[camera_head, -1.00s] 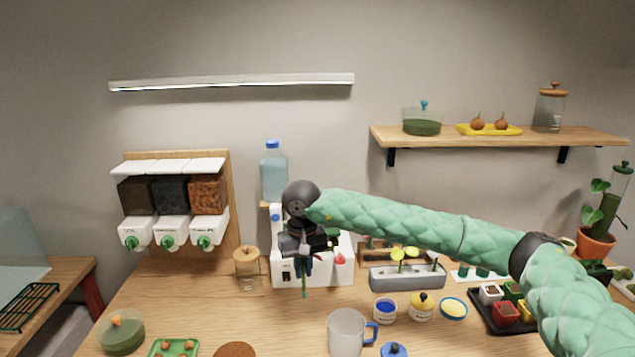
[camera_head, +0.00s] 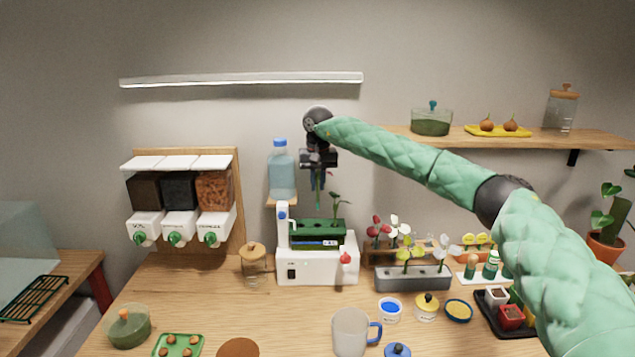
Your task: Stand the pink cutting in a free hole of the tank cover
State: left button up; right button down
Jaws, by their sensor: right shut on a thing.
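My right gripper (camera_head: 318,180) is shut on a thin cutting whose green stem (camera_head: 318,199) hangs straight down. Its upper part is hidden by the fingers, so I cannot tell its colour. The stem is above a dark green cover (camera_head: 308,228) on the white machine (camera_head: 325,266), apart from it. A leafy green cutting (camera_head: 336,198) stands in that cover, right of the stem. The cover's holes are too small to make out. My left gripper is not in view.
A water bottle (camera_head: 281,172) stands just left of my gripper. A grey trough (camera_head: 414,279) with flowers and a red flower (camera_head: 377,228) are to the right. A glass mug (camera_head: 350,332) and a corked jar (camera_head: 253,267) stand on the table. A shelf (camera_head: 560,138) is at the upper right.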

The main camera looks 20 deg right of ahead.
aim_at(318, 196)
jog(key=shift+f, duration=0.7)
jog(key=shift+f+b, duration=0.35)
jog(key=shift+f, duration=1.35)
jog(key=shift+b, duration=0.3)
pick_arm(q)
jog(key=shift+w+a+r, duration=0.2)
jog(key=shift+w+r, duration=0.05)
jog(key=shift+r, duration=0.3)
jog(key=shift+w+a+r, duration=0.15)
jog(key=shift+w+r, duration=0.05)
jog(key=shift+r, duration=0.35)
